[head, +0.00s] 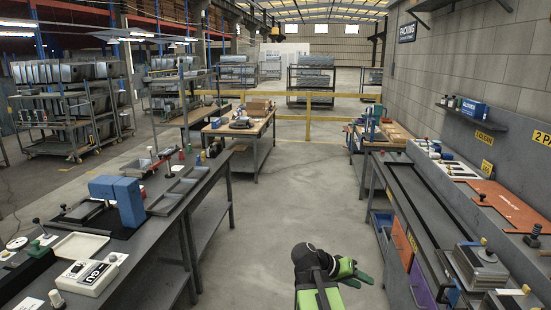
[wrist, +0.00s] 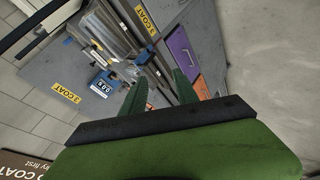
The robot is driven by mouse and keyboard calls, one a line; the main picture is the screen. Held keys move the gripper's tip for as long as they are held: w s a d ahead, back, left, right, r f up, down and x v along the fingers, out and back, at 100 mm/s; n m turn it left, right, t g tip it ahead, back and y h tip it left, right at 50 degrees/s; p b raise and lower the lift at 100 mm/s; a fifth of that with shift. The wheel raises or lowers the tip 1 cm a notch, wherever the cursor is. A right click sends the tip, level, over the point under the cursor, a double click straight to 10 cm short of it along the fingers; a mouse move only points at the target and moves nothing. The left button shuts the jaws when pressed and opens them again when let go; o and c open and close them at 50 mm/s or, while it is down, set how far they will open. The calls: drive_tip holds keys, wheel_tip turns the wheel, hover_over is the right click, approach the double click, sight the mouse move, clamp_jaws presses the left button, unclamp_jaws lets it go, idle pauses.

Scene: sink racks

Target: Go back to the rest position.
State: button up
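My gripper (head: 358,273) is at the bottom middle of the head view, above the aisle floor and left of the right-hand bench. It points to the right, toward that bench. In the wrist view its two green fingers (wrist: 160,84) stand apart with nothing held between them, so it is open and empty. Beyond the fingers, the wrist view shows the bench's orange drawer front (wrist: 145,18) and purple drawer front (wrist: 183,53).
The right bench (head: 420,215) runs along the block wall, with a stacked metal fixture (head: 480,268) near its front. The left bench (head: 100,255) holds a blue-topped device (head: 118,197) and a white box (head: 88,275). The concrete aisle (head: 290,210) between them is clear.

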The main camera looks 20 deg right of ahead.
drive_tip(key=w+a+f+n+y, duration=0.1)
drive_tip(key=a+f+n+y, duration=0.1)
drive_tip(key=a, duration=0.9)
drive_tip(key=w+a+f+n+t+y, duration=0.1)
drive_tip(key=a+f+n+y, duration=0.2)
drive_tip(key=a, duration=0.8)
drive_tip(key=w+a+f+n+y, duration=0.1)
drive_tip(key=a+f+y, duration=0.3)
drive_tip(key=a, duration=0.8)
drive_tip(key=shift+f+n+t+y, duration=0.35)
drive_tip(key=shift+n+t+y, duration=0.05)
drive_tip(key=shift+n+y, duration=0.45)
